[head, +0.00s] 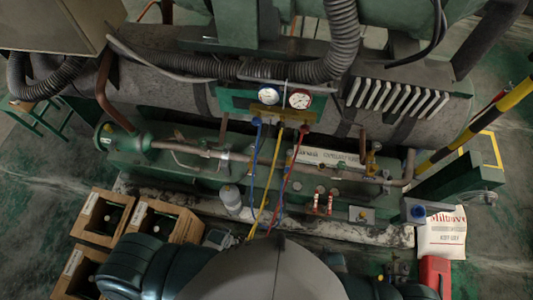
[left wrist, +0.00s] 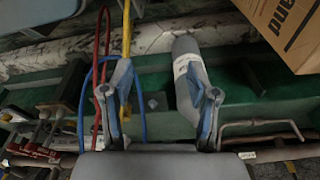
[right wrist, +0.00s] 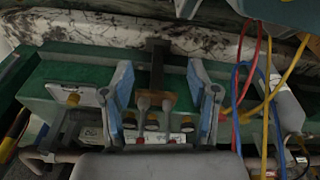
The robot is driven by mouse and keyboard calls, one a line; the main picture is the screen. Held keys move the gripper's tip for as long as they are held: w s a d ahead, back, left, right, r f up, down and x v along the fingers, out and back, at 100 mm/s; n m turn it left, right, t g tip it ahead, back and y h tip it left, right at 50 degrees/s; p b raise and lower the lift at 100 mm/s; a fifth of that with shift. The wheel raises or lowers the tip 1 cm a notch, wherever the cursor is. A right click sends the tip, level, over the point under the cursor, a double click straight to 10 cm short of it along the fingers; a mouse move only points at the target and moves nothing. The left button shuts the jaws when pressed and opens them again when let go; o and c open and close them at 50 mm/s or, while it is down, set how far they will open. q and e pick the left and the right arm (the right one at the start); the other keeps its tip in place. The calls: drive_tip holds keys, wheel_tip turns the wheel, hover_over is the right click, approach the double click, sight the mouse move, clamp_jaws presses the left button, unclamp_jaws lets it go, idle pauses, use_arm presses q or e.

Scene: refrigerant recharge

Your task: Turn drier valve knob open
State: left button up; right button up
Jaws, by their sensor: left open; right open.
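In the head view, a copper pipe run (head: 190,148) crosses a green base. A brass valve (head: 371,160) sits at its right part, and two small red-and-white fittings (head: 323,202) stand in front. I cannot tell which part is the drier valve knob. My right gripper (right wrist: 160,70) is open. In the right wrist view, two grey-capped stems (right wrist: 156,104) show between its fingers, with dark, brass-necked knobs (right wrist: 187,123) near the finger bases; contact cannot be told. My left gripper (left wrist: 157,68) is open, with a grey bottle (left wrist: 187,88) close by its right finger. Neither gripper shows in the head view.
Gauges (head: 285,96) hang above, with blue, yellow (head: 267,185) and red hoses running down; hoses cross beside both grippers. A small plate (head: 361,214) stands right of the fittings.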

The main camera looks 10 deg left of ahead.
drive_tip(key=w+a+r+m+t+y+b, duration=0.1)
drive_tip(key=w+a+r+m+y+b, duration=0.15)
drive_tip(key=w+r, duration=0.35)
drive_tip(key=w+a+r+m+t+y+b, duration=0.1)
drive_tip(key=w+a+r+m+y+b, duration=0.25)
drive_tip(key=r, duration=0.55)
drive_tip(key=m+t+y+b, duration=0.2)
drive_tip(key=m+t+y, duration=0.25)
drive_tip(key=m, duration=1.75)
approach(292, 153)
drive_tip(key=b+x, duration=0.4)
drive_tip(key=x, duration=0.5)
drive_tip(key=shift+d+f, duration=0.1)
drive_tip(key=shift+f, duration=0.05)
use_arm(q)
wheel_tip(292, 153, up, 14)
drive_tip(key=w, duration=0.2)
drive_tip(key=shift+d+r+t, duration=0.2)
drive_tip(key=shift+d+t, duration=0.1)
use_arm(e)
drive_tip(key=shift+w+a, duration=0.15)
drive_tip(key=shift+a, duration=0.1)
use_arm(q)
drive_tip(key=shift+w, duration=0.1)
